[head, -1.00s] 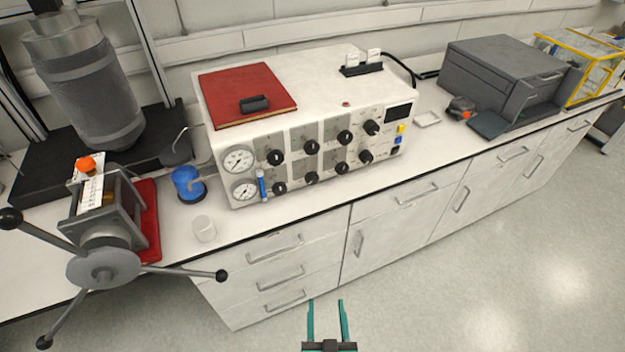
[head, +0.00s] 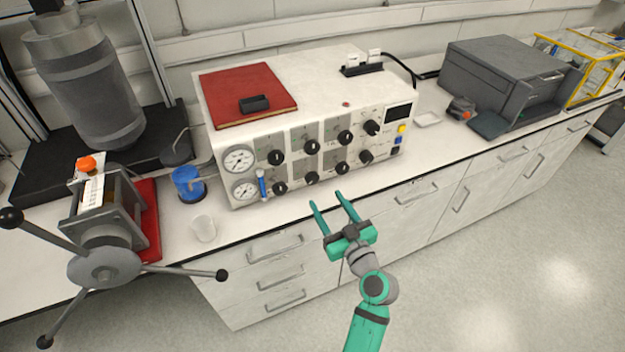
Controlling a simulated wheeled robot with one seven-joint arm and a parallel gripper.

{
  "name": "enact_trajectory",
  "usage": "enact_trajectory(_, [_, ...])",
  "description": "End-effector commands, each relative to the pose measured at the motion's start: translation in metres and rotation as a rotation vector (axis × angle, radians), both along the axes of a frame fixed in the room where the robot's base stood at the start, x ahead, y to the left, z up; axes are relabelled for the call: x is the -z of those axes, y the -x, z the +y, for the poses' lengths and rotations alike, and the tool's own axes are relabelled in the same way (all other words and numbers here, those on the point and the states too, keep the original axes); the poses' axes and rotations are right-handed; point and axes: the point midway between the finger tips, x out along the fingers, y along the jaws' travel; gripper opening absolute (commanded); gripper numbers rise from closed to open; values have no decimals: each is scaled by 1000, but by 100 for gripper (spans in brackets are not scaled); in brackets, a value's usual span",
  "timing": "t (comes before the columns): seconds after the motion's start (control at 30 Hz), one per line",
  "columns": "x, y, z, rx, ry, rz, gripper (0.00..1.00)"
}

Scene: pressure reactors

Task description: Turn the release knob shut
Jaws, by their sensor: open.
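The white control box (head: 330,120) stands on the bench with two rows of black knobs on its front. I cannot tell from any label which one is the release knob. Upper-row knobs include one at the left (head: 276,157) and one at the right (head: 371,128); lower-row knobs include one at the left (head: 280,188) and one near the middle (head: 312,178). A small blue upright part (head: 262,184) sits beside the lower gauge. My gripper (head: 325,198) is open and empty, its teal fingers pointing at the box from just below the lower knobs, apparently apart from them.
Two round gauges (head: 238,160) are at the box's left end. A white cup (head: 204,229) and a blue container (head: 188,184) stand left of it. A device with long spoke handles (head: 103,266) juts over the bench edge at left. Bench drawers (head: 275,250) lie below.

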Motion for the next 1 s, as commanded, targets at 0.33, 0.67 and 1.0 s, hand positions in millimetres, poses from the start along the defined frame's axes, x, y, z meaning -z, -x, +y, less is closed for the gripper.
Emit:
enact_trajectory(0.33, [0, -48, 24, -3, 1, 1, 53])
enact_trajectory(0.67, [0, -88, 43, -3, -1, 1, 53])
enact_trajectory(1.0, [1, -95, 45, -1, 0, 2, 53])
